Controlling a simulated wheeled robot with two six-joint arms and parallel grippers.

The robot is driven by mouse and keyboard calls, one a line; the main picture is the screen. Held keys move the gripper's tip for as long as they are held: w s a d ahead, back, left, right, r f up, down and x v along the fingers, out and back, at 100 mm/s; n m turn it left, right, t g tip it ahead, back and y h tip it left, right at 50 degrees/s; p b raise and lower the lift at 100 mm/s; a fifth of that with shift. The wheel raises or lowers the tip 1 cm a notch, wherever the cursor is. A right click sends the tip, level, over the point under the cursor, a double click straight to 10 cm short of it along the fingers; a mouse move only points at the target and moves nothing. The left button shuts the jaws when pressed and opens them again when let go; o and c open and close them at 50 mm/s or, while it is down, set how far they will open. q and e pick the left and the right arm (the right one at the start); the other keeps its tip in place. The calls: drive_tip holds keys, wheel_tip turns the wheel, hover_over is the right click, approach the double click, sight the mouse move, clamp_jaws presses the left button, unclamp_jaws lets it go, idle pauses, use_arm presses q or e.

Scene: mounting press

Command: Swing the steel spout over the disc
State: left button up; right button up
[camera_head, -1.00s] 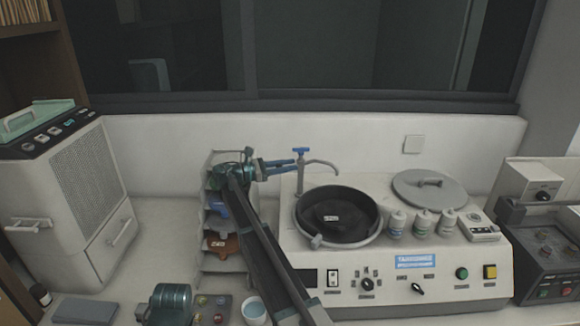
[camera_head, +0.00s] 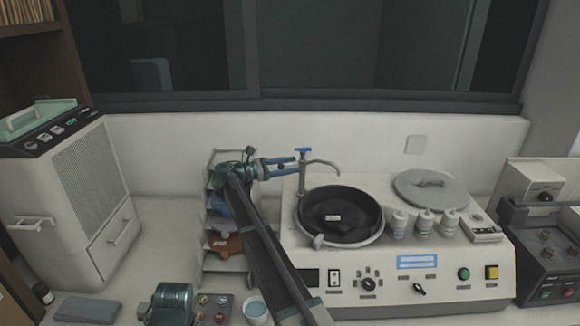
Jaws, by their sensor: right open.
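The steel spout (camera_head: 323,162) is a thin curved tube on an upright post with a blue handle on top, at the back left of the machine. It points right, its tip near the back rim of the bowl. The dark disc (camera_head: 333,207) lies in the round bowl with a small white label on it. My right gripper (camera_head: 296,165) is open, its blue fingers pointing right at the left side of the post, just below the handle. I cannot tell whether the fingertips touch the post.
A grey round lid (camera_head: 430,187) lies right of the bowl, with several small bottles (camera_head: 424,224) in front of it. A stepped rack (camera_head: 214,262) stands left of the machine behind my arm. A white cup (camera_head: 256,311) stands at the front. The wall is close behind.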

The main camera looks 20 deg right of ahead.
drive_tip(key=a, duration=0.4)
drive_tip(key=w+a, duration=0.1)
drive_tip(key=a, duration=0.8)
drive_tip(key=shift+w+a, duration=0.35)
